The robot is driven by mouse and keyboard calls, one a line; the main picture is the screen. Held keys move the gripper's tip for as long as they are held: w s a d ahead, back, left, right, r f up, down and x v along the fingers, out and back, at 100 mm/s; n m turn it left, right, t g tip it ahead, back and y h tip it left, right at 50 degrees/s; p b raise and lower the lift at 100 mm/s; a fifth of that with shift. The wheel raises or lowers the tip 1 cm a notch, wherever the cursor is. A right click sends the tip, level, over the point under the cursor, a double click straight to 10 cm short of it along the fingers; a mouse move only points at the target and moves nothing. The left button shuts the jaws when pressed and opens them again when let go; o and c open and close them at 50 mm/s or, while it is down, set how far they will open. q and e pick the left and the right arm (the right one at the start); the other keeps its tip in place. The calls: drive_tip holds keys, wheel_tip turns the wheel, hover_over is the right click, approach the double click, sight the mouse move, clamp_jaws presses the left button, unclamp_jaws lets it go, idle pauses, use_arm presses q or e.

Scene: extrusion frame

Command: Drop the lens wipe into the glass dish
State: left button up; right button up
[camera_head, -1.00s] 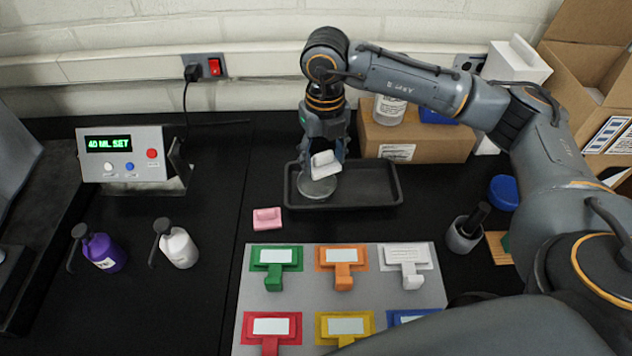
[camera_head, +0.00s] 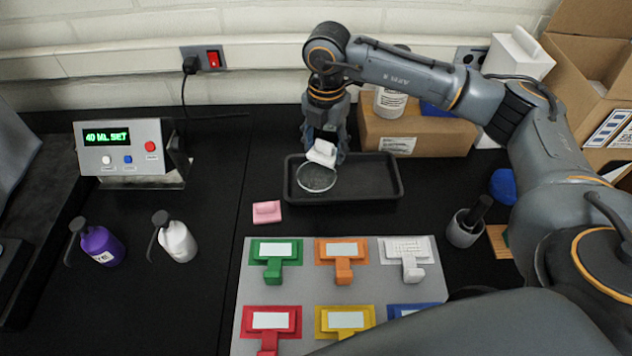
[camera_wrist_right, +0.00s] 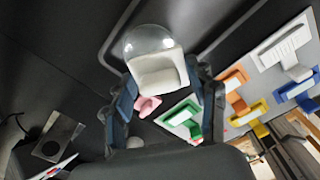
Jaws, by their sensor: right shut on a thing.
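The lens wipe (camera_head: 321,153) is a small white block with a raised part, tilted in the jaws of my right gripper (camera_head: 325,147). In the right wrist view, the wipe (camera_wrist_right: 158,72) sits between the two fingers (camera_wrist_right: 166,84). The clear round glass dish (camera_head: 316,179) rests in the left part of a black tray (camera_head: 365,195). The wipe is close to the far rim of the dish and overlaps it in the head view; I cannot tell whether they touch. The dish (camera_wrist_right: 148,38) shows just beyond the wipe in the wrist view. My left gripper is out of view.
A pink block (camera_head: 267,212) lies in front of the tray. A grey board (camera_head: 308,270) with several coloured holders is nearer. A cardboard box (camera_head: 420,130) stands behind the tray. Two pump bottles (camera_head: 100,245) and a display unit (camera_head: 120,165) are at the left.

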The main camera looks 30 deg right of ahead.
wheel_tip(320, 180, down, 2)
drive_tip(key=shift+f+b, duration=0.15)
drive_tip(key=shift+b, duration=0.2)
drive_tip(key=o, duration=1.2)
wheel_tip(320, 180, up, 12)
drive_tip(key=shift+r, duration=0.1)
